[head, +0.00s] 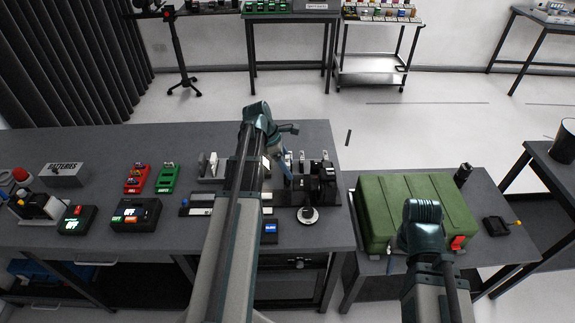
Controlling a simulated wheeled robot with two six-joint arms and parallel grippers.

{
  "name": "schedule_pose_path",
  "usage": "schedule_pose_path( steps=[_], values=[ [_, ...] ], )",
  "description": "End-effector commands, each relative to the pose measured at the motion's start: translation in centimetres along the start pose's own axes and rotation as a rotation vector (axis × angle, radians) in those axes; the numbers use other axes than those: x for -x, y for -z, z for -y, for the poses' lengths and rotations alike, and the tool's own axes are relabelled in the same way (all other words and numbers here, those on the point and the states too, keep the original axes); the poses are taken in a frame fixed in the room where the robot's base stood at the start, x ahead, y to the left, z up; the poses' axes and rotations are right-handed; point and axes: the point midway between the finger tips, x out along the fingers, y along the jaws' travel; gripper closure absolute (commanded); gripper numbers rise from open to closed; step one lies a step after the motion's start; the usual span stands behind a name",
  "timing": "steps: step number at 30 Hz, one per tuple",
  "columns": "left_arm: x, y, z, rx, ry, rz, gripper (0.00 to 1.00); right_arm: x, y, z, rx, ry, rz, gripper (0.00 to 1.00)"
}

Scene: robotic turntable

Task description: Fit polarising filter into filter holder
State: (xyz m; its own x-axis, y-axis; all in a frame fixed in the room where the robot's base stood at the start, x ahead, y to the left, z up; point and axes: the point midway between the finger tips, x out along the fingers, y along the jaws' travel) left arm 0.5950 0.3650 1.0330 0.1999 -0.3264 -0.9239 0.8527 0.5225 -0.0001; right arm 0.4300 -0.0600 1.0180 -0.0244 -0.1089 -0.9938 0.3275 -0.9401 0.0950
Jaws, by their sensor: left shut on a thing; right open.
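My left gripper (286,168) reaches down over the right part of the long grey table, among small upright plates beside a black optical device (323,184). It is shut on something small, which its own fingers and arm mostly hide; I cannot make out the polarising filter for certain. Small upright pale plates (302,162) stand just right of the gripper; I cannot tell which part is the filter holder. My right gripper (390,262) is open, low at the front left of the green case, its fingers mostly hidden by its wrist.
A green case (397,194) stands on the right table. A round silver-rimmed disc (308,215) lies at the long table's (230,138) front. Control boxes (135,214), red and green blocks (137,178) and a batteries box (64,174) stand left. The table's back left is clear.

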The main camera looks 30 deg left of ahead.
Motion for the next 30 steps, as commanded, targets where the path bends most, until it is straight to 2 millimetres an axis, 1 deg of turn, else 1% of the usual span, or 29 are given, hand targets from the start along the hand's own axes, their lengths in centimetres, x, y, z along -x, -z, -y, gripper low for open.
schedule_pose_path(
  steps=[11,30],
  values=[
    [-0.1,0.0,0.0,0.0,0.0,0.0,0.74,-0.1,0.0,0.0,0.0,0.0,0.0,0.5],
    [-1.5,0.6,0.0,0.0,0.0,0.0,0.74,-1.6,0.1,0.1,-0.001,0.0,0.0,0.5]
  ],
)
